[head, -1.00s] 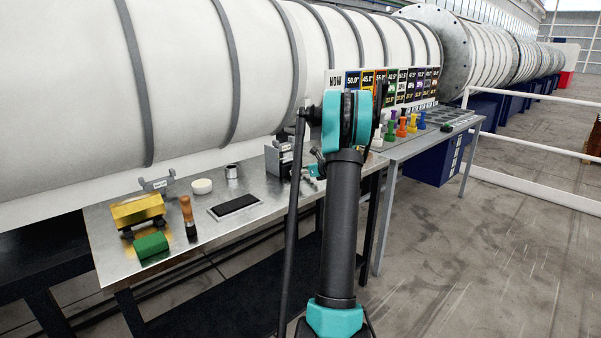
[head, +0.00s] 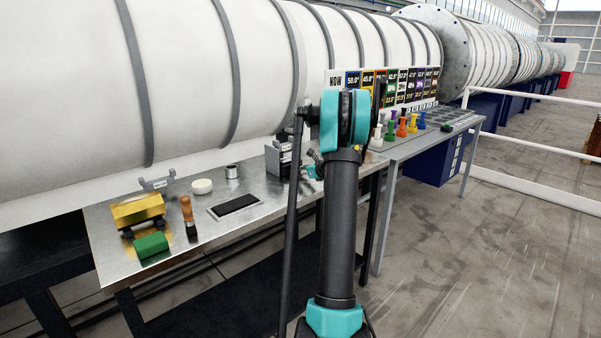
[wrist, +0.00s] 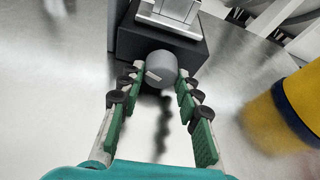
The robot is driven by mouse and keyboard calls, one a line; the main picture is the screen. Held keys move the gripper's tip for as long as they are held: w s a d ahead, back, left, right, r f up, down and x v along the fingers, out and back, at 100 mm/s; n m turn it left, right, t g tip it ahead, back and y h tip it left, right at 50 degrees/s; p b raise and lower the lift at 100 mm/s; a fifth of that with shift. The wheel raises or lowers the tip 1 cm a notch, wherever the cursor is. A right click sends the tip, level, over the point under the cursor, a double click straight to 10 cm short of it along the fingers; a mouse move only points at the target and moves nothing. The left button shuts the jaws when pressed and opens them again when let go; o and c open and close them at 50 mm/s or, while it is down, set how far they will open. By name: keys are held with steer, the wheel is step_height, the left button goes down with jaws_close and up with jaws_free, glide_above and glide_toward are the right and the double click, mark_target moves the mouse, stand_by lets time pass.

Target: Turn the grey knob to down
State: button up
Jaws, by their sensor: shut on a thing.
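In the wrist view the grey knob (wrist: 163,64) sticks out of the front of a dark block (wrist: 128,42). A short white mark shows on its face, left of centre and slanting. My gripper (wrist: 160,76) has its green-padded fingertips on both sides of the knob and is shut on it. In the head view my gripper (head: 313,172) is partly hidden behind my own arm, above the right end of the metal bench. The knob cannot be made out there.
A yellow cylinder with a dark blue band (wrist: 290,110) stands close on the right in the wrist view. The bench (head: 120,255) holds a brush (head: 188,215), a green block (head: 151,245) and a black pad (head: 234,204). Coloured spools (head: 401,127) stand on the table beyond.

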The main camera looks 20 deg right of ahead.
steer(key=shift+n+h, duration=0.5)
steer(key=shift+n, duration=0.1)
steer(key=o, duration=1.2)
steer(key=shift+c, duration=0.2)
steer(key=shift+s, duration=0.15)
steer(key=v, duration=1.1)
steer(key=shift+s+d, duration=0.15)
steer(key=shift+s, duration=0.25)
